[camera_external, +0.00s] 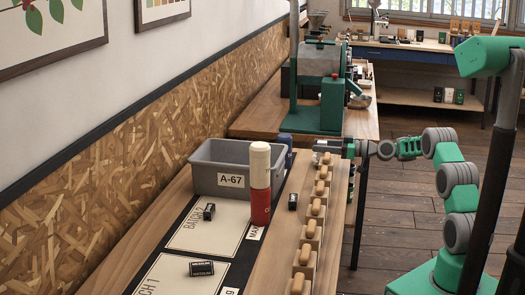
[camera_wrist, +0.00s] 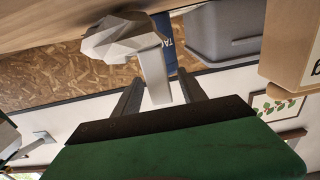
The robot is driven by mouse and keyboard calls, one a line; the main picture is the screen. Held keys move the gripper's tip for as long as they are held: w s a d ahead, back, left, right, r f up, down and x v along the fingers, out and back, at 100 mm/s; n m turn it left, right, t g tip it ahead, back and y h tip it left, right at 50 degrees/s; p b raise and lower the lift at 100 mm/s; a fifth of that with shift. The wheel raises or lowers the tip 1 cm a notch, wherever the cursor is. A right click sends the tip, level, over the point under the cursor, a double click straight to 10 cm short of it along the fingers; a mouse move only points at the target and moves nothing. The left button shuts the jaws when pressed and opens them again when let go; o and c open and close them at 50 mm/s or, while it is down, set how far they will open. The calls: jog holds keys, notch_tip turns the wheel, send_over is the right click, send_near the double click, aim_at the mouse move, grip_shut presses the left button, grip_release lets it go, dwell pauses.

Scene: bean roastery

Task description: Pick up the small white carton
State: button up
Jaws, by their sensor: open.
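A small white pack (camera_external: 460,96) stands on the low shelf of the far bench, beside a green pack and a dark pack. It is small in the picture, and I cannot tell for sure that it is the carton. No other white carton shows clearly. My gripper (camera_external: 325,147) is by the far end of the near bench, right of the grey bin. In the wrist view my gripper (camera_wrist: 163,92) is open. A pale faceted object with a flat white handle (camera_wrist: 125,38) shows beyond and partly between the fingers; I cannot tell whether they touch it.
The grey bin (camera_external: 205,178) labelled A-67 stands on the near bench behind a red and white cylinder (camera_external: 260,205). Small black boxes (camera_external: 201,268) lie around the batch mats. A row of wooden-handled items (camera_external: 310,228) lines the right edge. A green machine (camera_external: 320,90) stands beyond.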

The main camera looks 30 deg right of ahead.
jog(key=x, duration=0.2)
jog(key=shift+w+a, duration=0.25)
jog(key=shift+a, duration=0.05)
grip_shut()
